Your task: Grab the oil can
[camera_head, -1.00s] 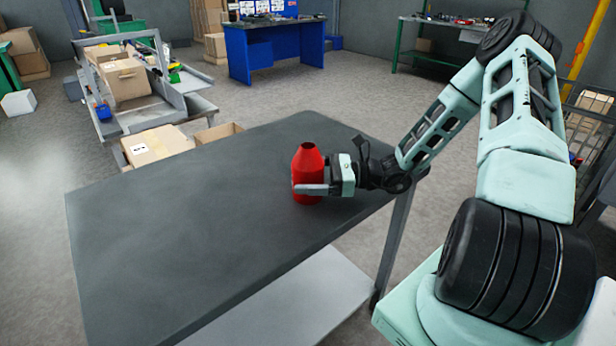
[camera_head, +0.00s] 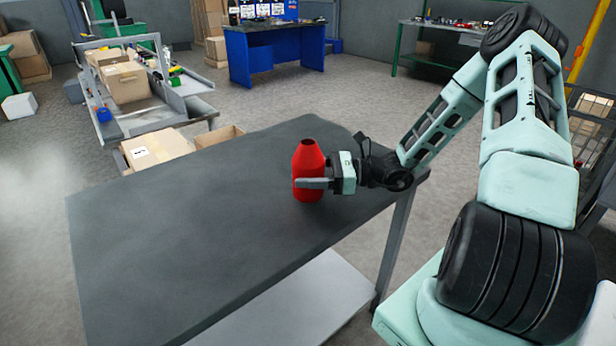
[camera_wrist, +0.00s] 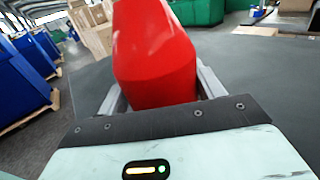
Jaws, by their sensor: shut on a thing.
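The oil can is a red bottle-shaped can (camera_head: 308,161) with a narrowing neck, upright at the far right part of the dark grey table (camera_head: 180,240). My gripper (camera_head: 312,184) reaches it from the right, with its fingers around the can's lower body, and is shut on it. In the wrist view the red can (camera_wrist: 152,55) fills the space between the two fingers (camera_wrist: 160,92); its top is cut off by the frame edge. I cannot tell whether the can's base touches the table.
The rest of the tabletop is bare. Cardboard boxes (camera_head: 155,148) stand on the floor behind the table. A grey cart with a box (camera_head: 125,82), a blue workbench (camera_head: 275,52) and a green-framed bench (camera_head: 450,30) stand farther back.

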